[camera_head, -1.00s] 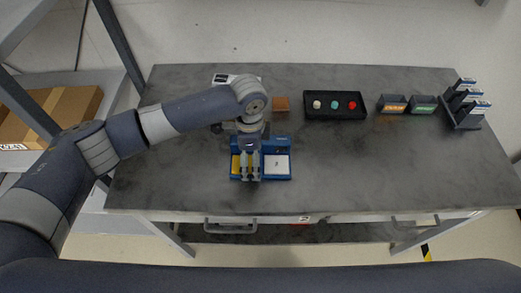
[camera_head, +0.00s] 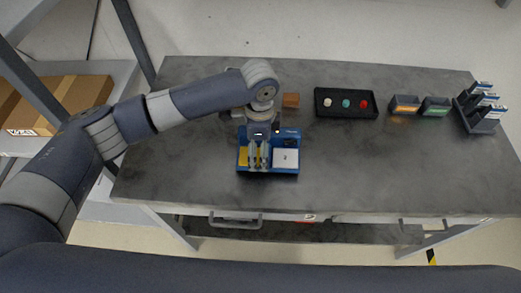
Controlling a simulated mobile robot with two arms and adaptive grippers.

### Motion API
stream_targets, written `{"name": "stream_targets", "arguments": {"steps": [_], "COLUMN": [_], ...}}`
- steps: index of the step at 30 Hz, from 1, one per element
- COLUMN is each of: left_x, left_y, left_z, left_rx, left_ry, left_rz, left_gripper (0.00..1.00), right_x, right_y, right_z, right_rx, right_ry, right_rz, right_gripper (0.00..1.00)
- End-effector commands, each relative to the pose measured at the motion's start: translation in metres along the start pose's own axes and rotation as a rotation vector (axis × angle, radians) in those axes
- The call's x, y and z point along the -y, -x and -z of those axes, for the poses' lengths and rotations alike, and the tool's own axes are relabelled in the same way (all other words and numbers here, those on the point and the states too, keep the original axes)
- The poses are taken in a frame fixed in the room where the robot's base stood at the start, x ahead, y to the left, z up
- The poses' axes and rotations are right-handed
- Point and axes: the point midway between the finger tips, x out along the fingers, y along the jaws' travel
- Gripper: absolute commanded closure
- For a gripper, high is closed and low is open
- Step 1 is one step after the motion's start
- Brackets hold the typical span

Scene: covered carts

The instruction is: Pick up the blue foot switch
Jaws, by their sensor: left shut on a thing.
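The blue foot switch (camera_head: 286,170) is near the front left of the grey table. It has a yellow pad on its left and a white pad on its right. My left gripper (camera_head: 258,165) reaches down over it from above and is shut on the switch, between the two pads. The fingers hide part of its middle. I cannot tell whether the switch touches the table or is slightly above it. My right gripper is not in view.
Two small dark bins (camera_head: 404,110) and a grey rack (camera_head: 480,118) stand to the right. The table's front right is bare.

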Motion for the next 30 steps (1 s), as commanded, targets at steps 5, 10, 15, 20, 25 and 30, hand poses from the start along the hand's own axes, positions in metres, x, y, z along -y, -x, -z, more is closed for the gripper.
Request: {"name": "stream_targets", "arguments": {"steps": [5,10,15,20,25,30], "left_x": [-0.016,-0.054,-0.095,-0.126,-0.148,-0.158], "left_y": [0.015,0.018,0.022,0.026,0.029,0.030], "left_z": [0.002,0.004,0.006,0.008,0.010,0.010], "left_rx": [-0.003,-0.005,-0.005,-0.004,-0.004,-0.003], "left_ry": [-0.004,-0.006,-0.006,-0.004,-0.003,0.000], "left_rz": [0.001,0.003,0.003,0.003,0.003,0.004], "left_gripper": [0.59,0.59,0.59,0.59,0.59,0.59], "right_x": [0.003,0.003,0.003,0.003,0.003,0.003], "right_y": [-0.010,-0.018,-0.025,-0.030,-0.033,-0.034], "right_z": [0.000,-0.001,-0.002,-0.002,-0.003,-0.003], "right_rx": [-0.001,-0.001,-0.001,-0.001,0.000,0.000], "right_ry": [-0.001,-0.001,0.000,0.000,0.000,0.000], "right_rz": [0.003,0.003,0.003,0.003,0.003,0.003], "right_gripper": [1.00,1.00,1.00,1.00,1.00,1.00]}}
